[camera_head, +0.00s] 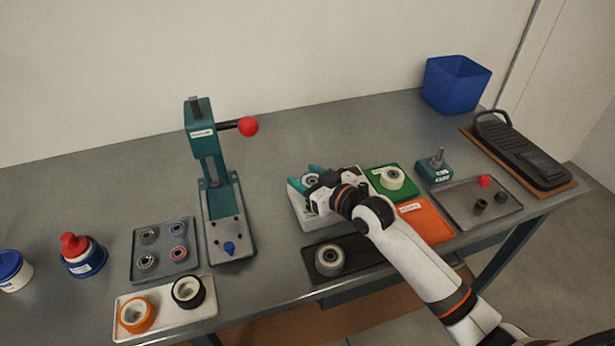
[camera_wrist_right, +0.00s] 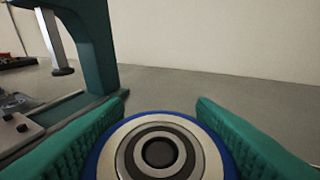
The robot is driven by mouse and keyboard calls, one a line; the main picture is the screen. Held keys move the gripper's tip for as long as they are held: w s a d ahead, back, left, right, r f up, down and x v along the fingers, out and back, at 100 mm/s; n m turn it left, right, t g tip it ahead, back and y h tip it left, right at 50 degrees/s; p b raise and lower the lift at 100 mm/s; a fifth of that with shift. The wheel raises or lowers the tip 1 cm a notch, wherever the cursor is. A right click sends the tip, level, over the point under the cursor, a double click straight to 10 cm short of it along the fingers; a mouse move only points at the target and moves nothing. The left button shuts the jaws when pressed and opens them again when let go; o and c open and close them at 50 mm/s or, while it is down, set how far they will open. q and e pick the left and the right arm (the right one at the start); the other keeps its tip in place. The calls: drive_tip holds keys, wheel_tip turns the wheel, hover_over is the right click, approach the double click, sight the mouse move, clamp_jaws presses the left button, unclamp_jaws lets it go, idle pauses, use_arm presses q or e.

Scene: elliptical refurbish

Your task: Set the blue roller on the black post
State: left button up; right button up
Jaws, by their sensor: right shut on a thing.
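My right gripper (camera_head: 308,180) is over the middle of the bench, with its teal fingers shut on the blue roller (camera_head: 311,181). In the right wrist view the roller (camera_wrist_right: 160,152) shows a blue rim and a metal bearing with a dark centre hole, between the two teal finger pads (camera_wrist_right: 165,140). I cannot pick out the black post for sure; it may be hidden behind my gripper or arm. My left gripper is not in view.
A teal press (camera_head: 212,170) with a red-knobbed lever stands left of my gripper. A white fixture or tray (camera_head: 310,219) is partly hidden below it. A black mat (camera_head: 362,250), green mat (camera_head: 402,177), orange mat (camera_head: 432,220) and teal block with a metal post (camera_head: 435,171) are nearby.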

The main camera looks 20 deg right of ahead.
drive_tip(key=shift+f, duration=0.5)
drive_tip(key=o, duration=0.7)
drive_tip(key=shift+o, duration=0.2)
drive_tip(key=shift+s+d+r, duration=0.2)
drive_tip(key=shift+s+d, duration=0.05)
drive_tip(key=shift+s, duration=0.2)
drive_tip(key=shift+p+v, duration=1.4)
drive_tip(key=shift+v, duration=0.65)
drive_tip(key=shift+p+v, duration=1.45)
drive_tip(key=shift+v, duration=1.5)
